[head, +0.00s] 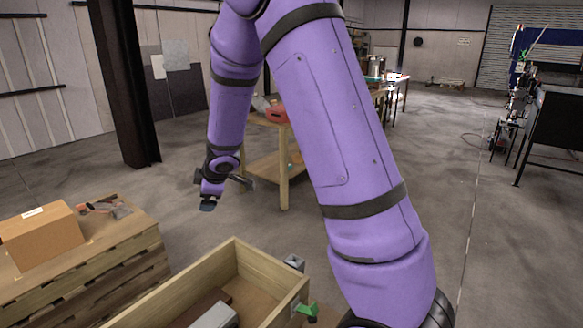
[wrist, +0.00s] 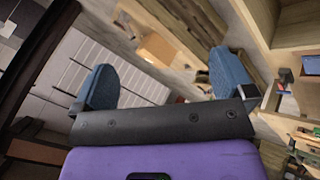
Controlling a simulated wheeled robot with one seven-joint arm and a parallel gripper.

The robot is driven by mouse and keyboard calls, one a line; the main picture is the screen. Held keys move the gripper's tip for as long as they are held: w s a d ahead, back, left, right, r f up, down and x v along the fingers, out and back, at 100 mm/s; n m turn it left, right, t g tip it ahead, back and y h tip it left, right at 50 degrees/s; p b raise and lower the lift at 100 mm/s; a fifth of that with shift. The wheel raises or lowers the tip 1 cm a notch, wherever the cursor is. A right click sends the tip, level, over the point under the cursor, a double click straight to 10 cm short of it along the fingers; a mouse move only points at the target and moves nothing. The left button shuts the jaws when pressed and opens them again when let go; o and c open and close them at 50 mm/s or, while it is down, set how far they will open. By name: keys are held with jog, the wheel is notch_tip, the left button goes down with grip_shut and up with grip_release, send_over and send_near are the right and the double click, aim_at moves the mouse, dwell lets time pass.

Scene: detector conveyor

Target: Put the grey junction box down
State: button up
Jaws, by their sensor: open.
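My gripper (head: 208,204) hangs in the air beyond the wooden crate in the head view. In the wrist view its two blue-padded fingers stand wide apart, with nothing between them (wrist: 165,82). A light grey box-like thing (head: 216,316) lies inside the open wooden crate (head: 270,258), cut off by the bottom edge. A smaller grey block (head: 294,262) shows just beyond the crate's far right corner. I cannot tell for sure which of these is the junction box. My gripper is apart from both.
A cardboard box (head: 42,236) and a tool with an orange part (head: 100,208) rest on a stack of pallets (head: 95,262) at left. A green thing (head: 307,310) is beside the crate. A wooden table (head: 275,170) with a red thing stands behind my arm. Open floor lies at right.

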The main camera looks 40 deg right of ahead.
jog(key=s+d+r+m+h, duration=0.35)
jog(key=s+r+m, duration=0.45)
jog(key=s+r, duration=0.8)
jog(key=s+a+r+m+g+y, duration=0.1)
jog(key=s+a+r+m, duration=0.1)
jog(key=s, duration=0.8)
jog(key=s+a+r+m+g+y, duration=0.1)
jog(key=s+a, duration=0.3)
jog(key=s, duration=0.7)
jog(key=shift+s+r+m+y, duration=0.25)
jog(key=shift+r+m+y, duration=0.35)
jog(key=shift+r, duration=0.1)
